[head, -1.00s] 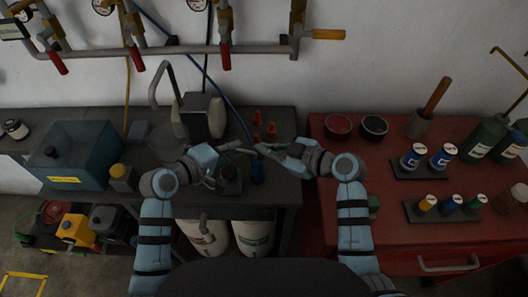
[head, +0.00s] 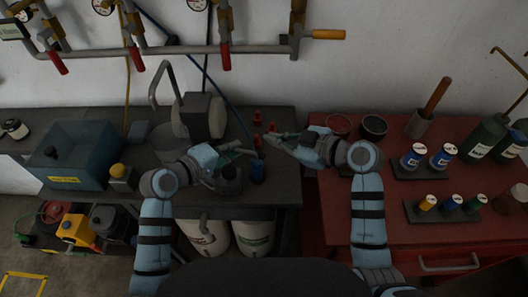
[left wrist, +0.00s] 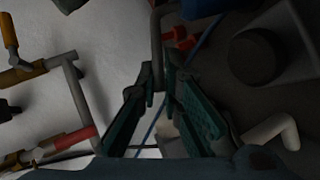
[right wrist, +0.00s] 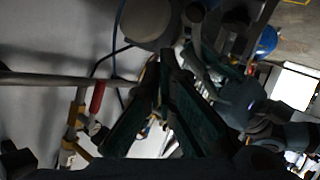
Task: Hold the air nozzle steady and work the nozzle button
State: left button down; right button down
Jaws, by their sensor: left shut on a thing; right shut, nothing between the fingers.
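My left gripper (head: 250,152) is over the dark bench and shut on the air nozzle. In the left wrist view, a grey tube-like part (left wrist: 157,40), which looks like the nozzle, shows at the fingertips (left wrist: 159,78). The blue hose (head: 236,118) runs down from the wall towards this spot. The nozzle body is small and mostly hidden by the fingers, and I cannot make out its button. My right gripper (head: 271,139) is shut and empty, a short way right of the left fingertips and apart from them. Its closed fingers (right wrist: 166,62) also show in the right wrist view.
Small red pieces (head: 257,117) stand behind the grippers. A blue cup-like object (head: 257,172) and a dark block (head: 229,180) sit close to the left gripper. A grey machine (head: 203,115) is behind. The red cabinet (head: 345,235) with bowls and bottles is at right.

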jog(key=shift+d+r, duration=0.3)
jog(key=shift+r, duration=0.2)
jog(key=shift+d+r, duration=0.25)
jog(key=shift+r, duration=0.25)
pick_arm(q)
jog(key=c, duration=1.7)
grip_release()
